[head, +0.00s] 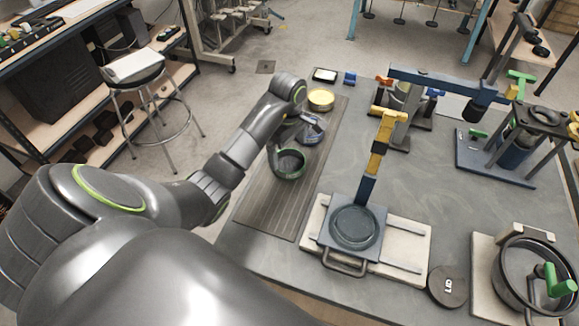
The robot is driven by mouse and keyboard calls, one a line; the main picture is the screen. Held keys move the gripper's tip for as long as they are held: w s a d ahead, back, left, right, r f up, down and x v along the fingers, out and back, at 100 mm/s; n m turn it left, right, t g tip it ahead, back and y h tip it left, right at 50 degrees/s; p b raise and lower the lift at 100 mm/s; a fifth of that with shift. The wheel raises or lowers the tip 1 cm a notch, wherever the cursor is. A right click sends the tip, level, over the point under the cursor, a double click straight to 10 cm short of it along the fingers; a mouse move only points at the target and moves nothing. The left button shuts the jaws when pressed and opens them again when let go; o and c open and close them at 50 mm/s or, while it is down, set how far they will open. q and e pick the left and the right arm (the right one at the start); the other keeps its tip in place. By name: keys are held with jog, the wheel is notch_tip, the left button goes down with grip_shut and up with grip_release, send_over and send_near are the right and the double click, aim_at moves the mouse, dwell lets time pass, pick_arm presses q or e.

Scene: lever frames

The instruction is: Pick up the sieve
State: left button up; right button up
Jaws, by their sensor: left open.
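A round, dark green, ring-shaped vessel (289,163), which looks like the sieve, is on the dark grooved mat on the table. My left arm reaches in from the left, and its wrist bends down over the mat. My left gripper (285,140) is open at the far side of the green ring, very close to it. I cannot tell whether the fingers touch its rim. The fingertips are small and partly hidden. My right gripper is not in view.
A grey-blue piece (311,128) and a yellow round tin (320,99) are on the mat (268,212) beyond the ring. A press with a yellow and blue lever (378,150) stands to the right. A dark lid (447,285) and a pot with a green handle (537,272) are at front right.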

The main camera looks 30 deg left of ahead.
aim_at(290, 167)
pick_arm(q)
jog(key=shift+f, duration=0.55)
jog(key=shift+f+b, duration=0.6)
jog(key=shift+b, duration=0.05)
notch_tip(290, 167, down, 3)
jog(key=shift+w+d+r+p, duration=0.1)
jog(key=shift+r+p, duration=0.05)
jog(key=shift+p, duration=0.8)
jog(key=shift+f, duration=0.35)
jog(key=shift+c, duration=0.3)
jog(key=c, duration=0.9)
